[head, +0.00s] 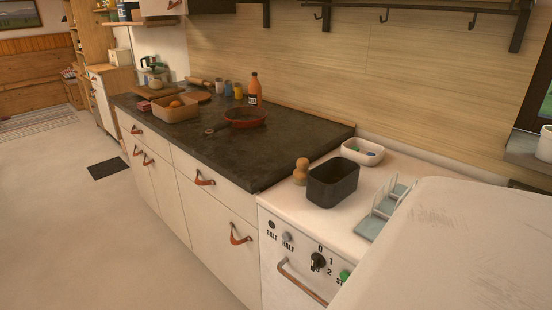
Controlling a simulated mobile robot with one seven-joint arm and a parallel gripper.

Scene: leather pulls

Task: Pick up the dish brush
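A small rounded wooden object (301,171) with a ball-like top stands on the white cooker top, just left of a dark bin. It may be the dish brush, but it is too small to tell for sure. No other thing in the head view reads clearly as a brush. My gripper is not in view.
The dark open bin (333,188), a white dish (371,146) with small coloured items and a blue-grey rack (371,229) share the cooker top (285,201). A large pale surface covers the lower right. The dark counter (240,168) holds a pan (246,118).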

